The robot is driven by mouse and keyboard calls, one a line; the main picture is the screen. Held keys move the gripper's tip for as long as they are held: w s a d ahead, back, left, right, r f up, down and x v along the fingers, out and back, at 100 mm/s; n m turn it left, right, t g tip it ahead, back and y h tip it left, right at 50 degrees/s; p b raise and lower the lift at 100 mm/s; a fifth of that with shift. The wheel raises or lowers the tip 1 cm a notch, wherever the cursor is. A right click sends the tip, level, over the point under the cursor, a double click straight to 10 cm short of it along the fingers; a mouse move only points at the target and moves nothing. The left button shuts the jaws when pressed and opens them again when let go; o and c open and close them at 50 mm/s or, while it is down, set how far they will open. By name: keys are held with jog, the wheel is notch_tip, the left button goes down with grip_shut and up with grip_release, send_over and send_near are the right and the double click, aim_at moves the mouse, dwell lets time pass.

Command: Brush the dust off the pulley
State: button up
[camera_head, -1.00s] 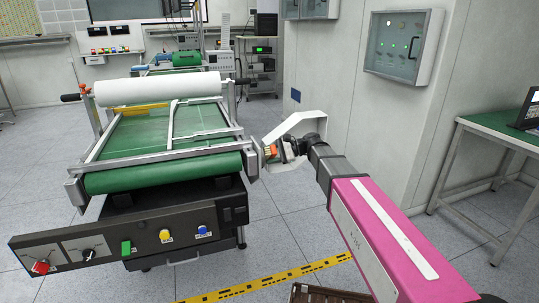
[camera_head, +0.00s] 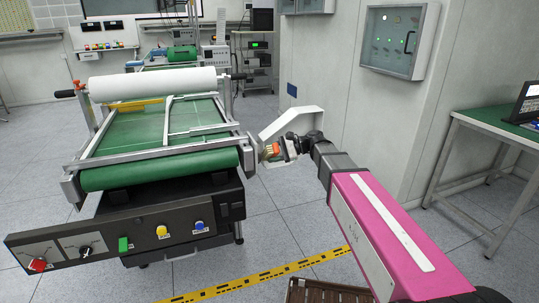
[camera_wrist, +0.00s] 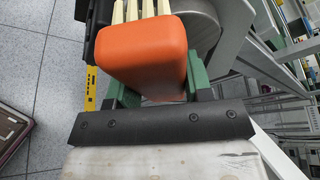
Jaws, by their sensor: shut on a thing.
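My gripper (camera_head: 285,148) is shut on a brush with an orange block handle (camera_wrist: 143,58), which also shows in the head view (camera_head: 273,151). Cream bristles (camera_wrist: 140,8) stick out at the far side of the block, their tips cut off by the picture edge. The brush is at the right side of a green belt machine (camera_head: 163,172), inside a white angled guard (camera_head: 290,121). A grey rounded part (camera_wrist: 201,28), perhaps the pulley or its housing, shows just beyond the brush in the wrist view. I cannot tell whether the bristles touch it, or see dust.
The machine's dark control panel (camera_head: 130,238) juts out at the front left. A grey wall cabinet (camera_head: 400,40) and a green-topped table (camera_head: 490,122) are on the right. Yellow-black tape (camera_head: 275,276) crosses the floor, and a brown crate (camera_head: 325,292) is at the bottom edge.

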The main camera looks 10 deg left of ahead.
jog(key=shift+w+d, duration=0.45)
jog(key=shift+d, duration=0.25)
jog(key=shift+w+d, duration=0.4)
jog(key=shift+d, duration=0.3)
jog(key=shift+w+d, duration=0.45)
jog(key=shift+d, duration=0.25)
jog(key=shift+w+d, duration=0.4)
jog(key=shift+d, duration=0.25)
jog(key=shift+w+d, duration=0.4)
jog(key=shift+d, duration=0.25)
jog(key=w+d+r+m+t+h, duration=0.2)
jog(key=w+d+m+t, duration=0.4)
jog(key=d+t, duration=0.1)
jog(key=w+d+r+m+t+h, duration=0.2)
jog(key=w+d+r+m+t, duration=0.1)
jog(key=w+d+m+t, duration=0.4)
jog(key=w+d+r+m+t+h, duration=0.2)
jog(key=d+r+m+t+h, duration=0.2)
jog(key=d+r+m+h, duration=0.4)
jog(key=d+r+h, duration=0.2)
jog(key=d+r, duration=0.5)
jog(key=d, duration=0.1)
jog(key=shift+d+r+t, duration=0.15)
jog(key=shift+d+t, duration=0.15)
